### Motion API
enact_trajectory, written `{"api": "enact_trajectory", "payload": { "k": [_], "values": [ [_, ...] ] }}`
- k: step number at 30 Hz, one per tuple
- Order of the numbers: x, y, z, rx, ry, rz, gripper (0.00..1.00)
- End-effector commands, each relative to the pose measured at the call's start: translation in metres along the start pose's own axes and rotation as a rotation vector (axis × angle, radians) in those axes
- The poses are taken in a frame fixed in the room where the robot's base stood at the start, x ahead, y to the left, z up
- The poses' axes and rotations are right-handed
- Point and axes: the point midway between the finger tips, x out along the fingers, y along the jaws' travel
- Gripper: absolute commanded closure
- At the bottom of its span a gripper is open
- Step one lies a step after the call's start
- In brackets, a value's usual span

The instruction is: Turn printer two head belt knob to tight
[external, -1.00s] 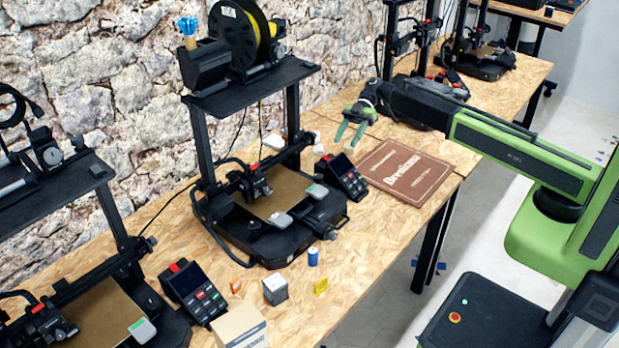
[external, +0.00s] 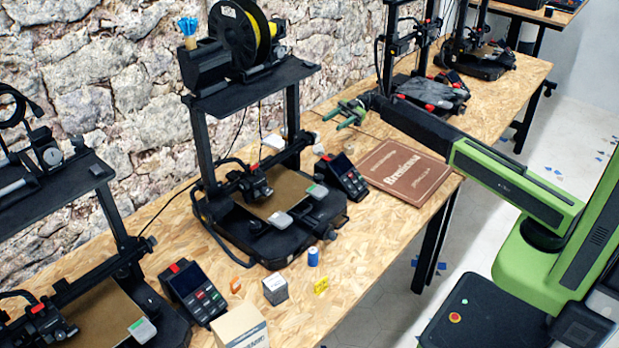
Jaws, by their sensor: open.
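The middle printer (external: 270,237) stands on the wooden bench, with a black frame, a tan bed and a print head (external: 257,183). Its head belt knob is too small to tell apart from the dark parts at the frame's right end, and its setting cannot be read. I see no number on the printers. My gripper (external: 337,118) has green fingers and is open and empty. In the picture it is above and right of the middle printer's frame, over the back of the bench and apart from the printer.
A screen unit (external: 341,177) and a brown mat (external: 404,172) lie right of the printer. A spool (external: 243,34) sits on top. Grey gloves (external: 432,93) lie farther back. Another printer (external: 110,312) is at left.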

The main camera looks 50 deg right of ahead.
Motion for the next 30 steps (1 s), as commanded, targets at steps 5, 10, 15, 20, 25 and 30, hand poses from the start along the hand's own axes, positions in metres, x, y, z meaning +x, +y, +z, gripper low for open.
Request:
{"api": "enact_trajectory", "payload": {
  "k": [5,10,15,20,25,30],
  "values": [
    [0.047,-0.002,0.0,0.0,0.0,-0.003,0.51],
    [0.084,-0.001,0.0,0.0,0.0,-0.002,0.51],
    [0.105,0.0,0.0,0.0,0.0,-0.001,0.51],
    [0.111,0.0,0.0,0.0,0.0,0.0,0.51],
    [0.111,0.0,0.0,0.0,0.0,0.0,0.51],
    [0.111,0.0,0.0,0.0,0.0,0.0,0.71]
  ]
}}
